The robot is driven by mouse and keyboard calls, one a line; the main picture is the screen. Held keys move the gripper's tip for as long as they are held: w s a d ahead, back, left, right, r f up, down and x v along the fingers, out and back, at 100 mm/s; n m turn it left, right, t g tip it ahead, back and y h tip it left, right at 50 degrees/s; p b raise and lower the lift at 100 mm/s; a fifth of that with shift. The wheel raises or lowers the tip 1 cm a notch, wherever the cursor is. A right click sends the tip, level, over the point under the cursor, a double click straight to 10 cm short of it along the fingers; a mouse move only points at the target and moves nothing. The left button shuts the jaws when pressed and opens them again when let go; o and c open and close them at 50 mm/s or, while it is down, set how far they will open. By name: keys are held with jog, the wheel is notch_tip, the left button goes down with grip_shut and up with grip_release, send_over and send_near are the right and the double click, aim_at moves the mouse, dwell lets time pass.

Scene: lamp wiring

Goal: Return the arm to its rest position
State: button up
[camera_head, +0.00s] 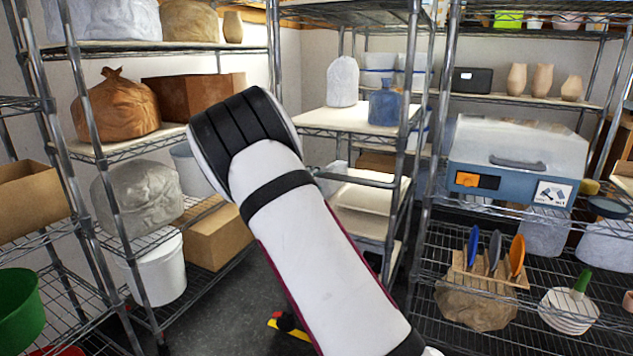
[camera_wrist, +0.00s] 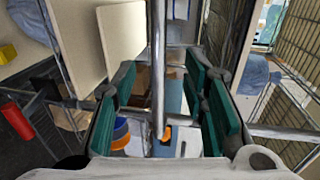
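My arm (camera_head: 310,240) rises from the lower middle of the head view to a black-banded joint at the upper left. The rest of the arm past that joint is hidden, and my gripper does not show in that view. In the wrist view my gripper (camera_wrist: 160,78) has its teal-padded fingers spread apart. I see no object held between them. A metal shelf post (camera_wrist: 158,50) runs down the picture in line with the gap; I cannot tell how near it is or whether anything touches it.
Wire shelving stands left, behind and right. The left rack holds an orange bag (camera_head: 117,108) and a white bucket (camera_head: 160,268). The right rack holds a blue-grey machine (camera_head: 515,160) and a rack of coloured plates (camera_head: 490,255). Dark floor (camera_head: 225,310) shows between the racks.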

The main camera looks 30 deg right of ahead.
dwell(0.4)
jog(key=s+r+m+g+y, duration=0.2)
jog(key=s+r+m+g, duration=0.15)
jog(key=s+m, duration=0.95)
jog(key=s+r+m+g+y, duration=0.1)
jog(key=s+r+m+g, duration=0.3)
jog(key=s+m, duration=0.85)
jog(key=s+a+f+m+y, duration=0.1)
jog(key=s+a+m+y, duration=0.2)
jog(key=s+a+m, duration=0.6)
jog(key=s+a+f+m+y, duration=0.1)
jog(key=s+a+m+y, duration=0.4)
jog(key=s, duration=0.7)
jog(key=s+a+f+m+y, duration=0.15)
jog(key=s+a+m, duration=0.25)
jog(key=s+a, duration=0.6)
notch_tip(320, 180, up, 16)
jog(key=d+t+p, duration=0.1)
jog(key=t+p, duration=0.1)
jog(key=p, duration=1.1)
jog(key=shift+s+d+p, duration=0.15)
jog(key=shift+d+p, duration=0.1)
jog(key=shift+p, duration=0.15)
jog(key=shift+f+t, duration=0.1)
jog(key=shift+t, duration=0.15)
